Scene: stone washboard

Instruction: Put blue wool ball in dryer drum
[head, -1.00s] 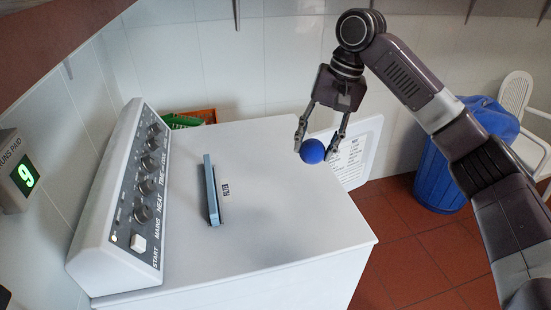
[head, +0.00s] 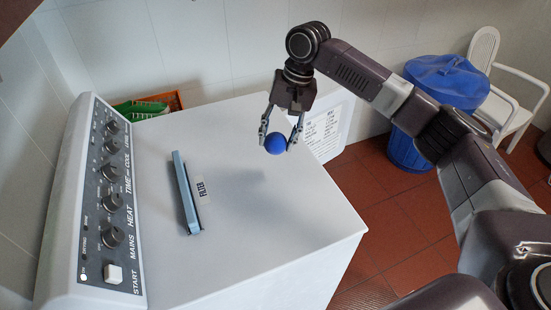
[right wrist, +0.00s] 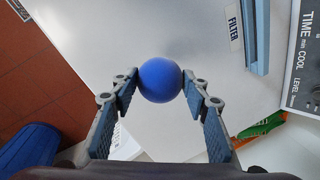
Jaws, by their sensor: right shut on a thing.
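The blue wool ball (head: 275,144) is held between the fingertips of my right gripper (head: 279,140) in the head view. The gripper points down, with the ball above the right part of the white dryer top (head: 260,215). The right wrist view shows the ball (right wrist: 160,80) pinched between both fingers, with the dryer top behind it. The dryer's control panel (head: 105,200) with knobs and a white start button is at the left. The dryer drum and its opening are not visible. My left gripper is not in view.
A light-blue filter handle (head: 185,193) sticks up from the dryer top. An orange crate with green content (head: 150,106) is behind the dryer. A white sheet with print (head: 325,128) stands beyond the right edge. A blue bin (head: 410,148) and white chair (head: 515,105) stand further right.

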